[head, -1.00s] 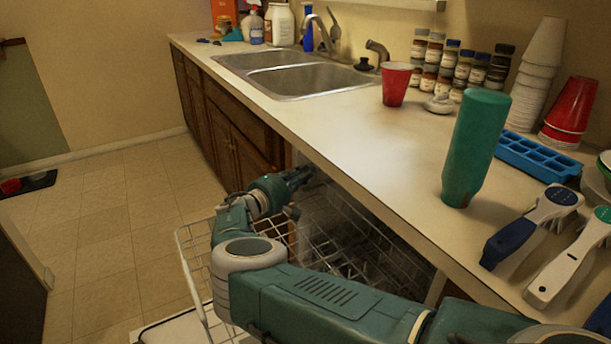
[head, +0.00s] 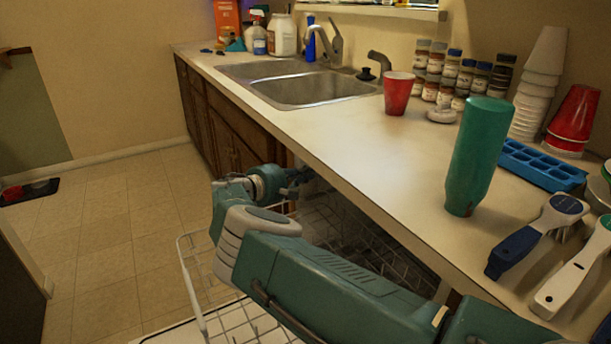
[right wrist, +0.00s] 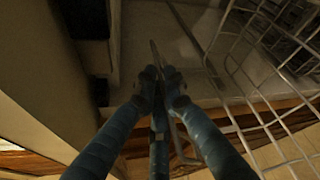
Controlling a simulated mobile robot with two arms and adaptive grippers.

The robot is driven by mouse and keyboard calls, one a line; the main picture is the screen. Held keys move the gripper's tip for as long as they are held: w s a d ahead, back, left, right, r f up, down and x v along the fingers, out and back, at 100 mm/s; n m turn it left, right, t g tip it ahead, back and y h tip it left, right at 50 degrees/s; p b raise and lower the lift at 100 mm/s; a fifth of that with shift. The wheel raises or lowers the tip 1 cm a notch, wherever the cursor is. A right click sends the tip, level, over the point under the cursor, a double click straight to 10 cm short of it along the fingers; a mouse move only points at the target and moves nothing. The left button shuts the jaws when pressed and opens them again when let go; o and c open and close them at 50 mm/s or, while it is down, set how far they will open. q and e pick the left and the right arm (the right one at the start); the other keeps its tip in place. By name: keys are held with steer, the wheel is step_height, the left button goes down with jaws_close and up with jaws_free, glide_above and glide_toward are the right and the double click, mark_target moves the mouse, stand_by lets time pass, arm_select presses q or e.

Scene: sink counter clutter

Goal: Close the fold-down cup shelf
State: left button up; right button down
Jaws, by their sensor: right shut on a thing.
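My right gripper (head: 298,178) is inside the dishwasher opening under the counter edge, above a white wire rack (head: 188,262). In the right wrist view its two fingers (right wrist: 160,84) are close together on a thin grey strip (right wrist: 155,54). The strip looks like an edge of the fold-down cup shelf, but most of the shelf is hidden, and its angle cannot be told. The rack's wires (right wrist: 262,110) show to the right of the fingers. My left gripper is not in view.
The counter (head: 375,155) overhangs the dishwasher beside my right arm. A green bottle (head: 478,155), a red cup (head: 398,92) and a blue ice tray (head: 540,166) stand on it.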

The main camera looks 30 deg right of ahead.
steer(key=c, duration=1.8)
jaws_free()
steer(key=v, duration=0.7)
steer(key=shift+a, duration=0.25)
